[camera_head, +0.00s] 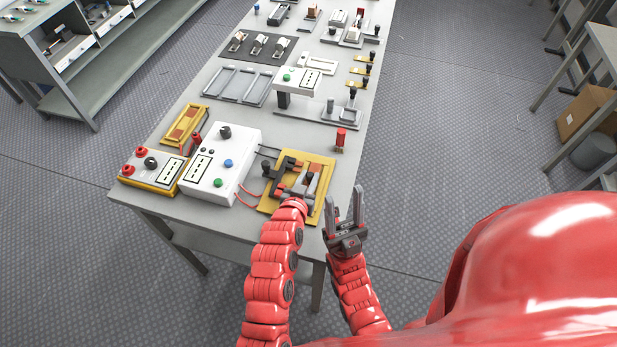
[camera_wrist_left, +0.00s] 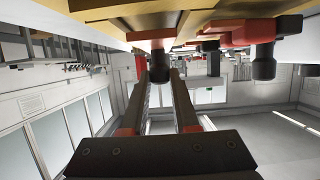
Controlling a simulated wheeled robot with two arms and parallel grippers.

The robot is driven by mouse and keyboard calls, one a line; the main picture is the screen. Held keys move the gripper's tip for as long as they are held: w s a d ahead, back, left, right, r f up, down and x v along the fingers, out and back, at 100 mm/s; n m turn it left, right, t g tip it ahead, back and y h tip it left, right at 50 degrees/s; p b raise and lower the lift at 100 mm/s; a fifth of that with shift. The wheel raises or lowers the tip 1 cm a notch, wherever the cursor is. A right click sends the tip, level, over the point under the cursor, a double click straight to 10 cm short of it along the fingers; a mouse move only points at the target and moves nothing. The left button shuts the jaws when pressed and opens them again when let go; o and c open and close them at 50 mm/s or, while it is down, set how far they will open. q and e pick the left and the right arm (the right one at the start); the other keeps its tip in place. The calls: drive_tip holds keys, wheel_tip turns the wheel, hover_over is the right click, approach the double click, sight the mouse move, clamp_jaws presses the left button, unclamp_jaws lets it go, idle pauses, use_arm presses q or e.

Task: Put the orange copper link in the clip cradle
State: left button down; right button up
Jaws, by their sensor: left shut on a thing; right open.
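A yellow board (camera_head: 268,205) at the table's near right corner carries a black and grey clip fixture with red parts. An orange-brown piece (camera_head: 317,167) shows at the board's far side; I cannot tell whether it is the copper link or part of the fixture. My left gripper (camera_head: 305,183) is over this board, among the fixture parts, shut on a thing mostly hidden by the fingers. In the left wrist view a black knob (camera_wrist_left: 159,67) shows at the fingertips (camera_wrist_left: 165,75). My right gripper (camera_head: 345,205) is open and empty, just off the table's right edge.
A white meter box (camera_head: 215,165) stands left of the board, with red wires to it. A yellow-based box (camera_head: 150,170) and a yellow tray (camera_head: 180,140) with an orange block are further left. A red-topped post (camera_head: 340,138) stands behind the board.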

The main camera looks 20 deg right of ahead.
use_arm(q)
drive_tip(key=shift+f+b, duration=0.4)
drive_tip(key=shift+f, duration=0.2)
drive_tip(key=c, duration=0.6)
unclamp_jaws()
drive_tip(key=shift+s, duration=0.1)
drive_tip(key=shift+s+a, duration=0.15)
drive_tip(key=shift+s, duration=0.05)
drive_tip(key=b+v, duration=0.3)
drive_tip(key=v, duration=0.7)
drive_tip(key=shift+f, duration=0.1)
drive_tip(key=p+v, duration=0.5)
drive_tip(key=v, duration=0.2)
